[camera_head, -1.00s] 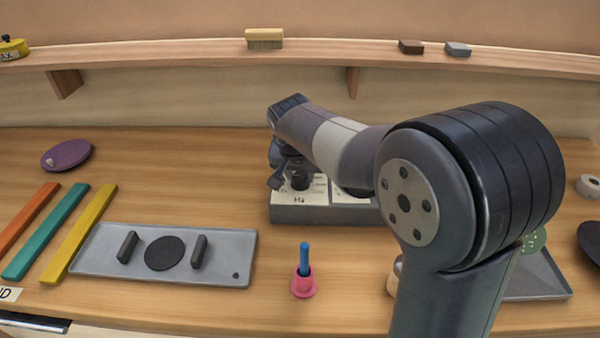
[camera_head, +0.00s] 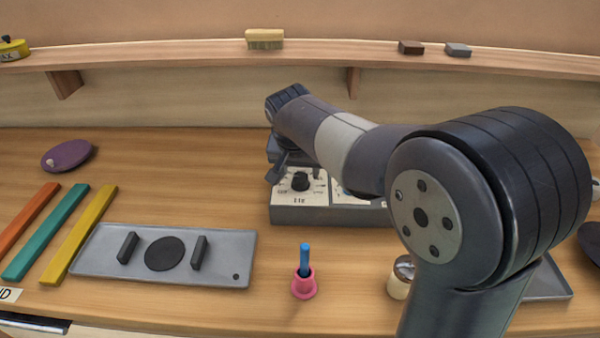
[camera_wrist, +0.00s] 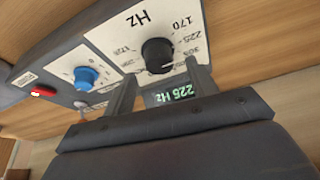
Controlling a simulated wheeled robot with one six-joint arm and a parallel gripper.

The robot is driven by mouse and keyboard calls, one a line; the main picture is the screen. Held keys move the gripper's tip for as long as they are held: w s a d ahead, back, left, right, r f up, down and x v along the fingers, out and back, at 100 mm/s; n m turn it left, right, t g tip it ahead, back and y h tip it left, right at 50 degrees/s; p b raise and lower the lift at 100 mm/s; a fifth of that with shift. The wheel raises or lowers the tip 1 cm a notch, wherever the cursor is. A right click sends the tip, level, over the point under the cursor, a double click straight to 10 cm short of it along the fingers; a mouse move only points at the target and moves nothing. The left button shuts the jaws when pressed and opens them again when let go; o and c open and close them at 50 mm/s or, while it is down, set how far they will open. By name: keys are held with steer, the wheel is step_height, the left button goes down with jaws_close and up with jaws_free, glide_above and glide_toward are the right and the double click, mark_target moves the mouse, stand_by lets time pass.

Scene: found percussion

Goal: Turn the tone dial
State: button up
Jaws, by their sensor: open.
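The tone dial is a black round knob (camera_wrist: 157,54) on a cream panel marked "Hz", with numbers around it. It also shows in the head view (camera_head: 300,181) on the grey box (camera_head: 330,215). A small display (camera_wrist: 168,95) reads 225 Hz, upside down in the wrist view. My gripper (camera_wrist: 162,88) is open and empty. In the head view my gripper (camera_head: 277,170) is just left of the dial; my arm hides the box's right part.
A blue knob (camera_wrist: 87,77) and a red button (camera_wrist: 43,91) are on the same box. A pink holder (camera_head: 303,286) with a blue stick stands in front. A grey tray (camera_head: 100,262) lies to the left. A shelf (camera_head: 200,54) runs along the back.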

steer(key=v, duration=0.8)
steer(key=shift+r, duration=0.15)
steer(key=shift+s, duration=0.1)
stand_by(0.9)
steer(key=x, duration=1.1)
steer(key=shift+r, duration=0.2)
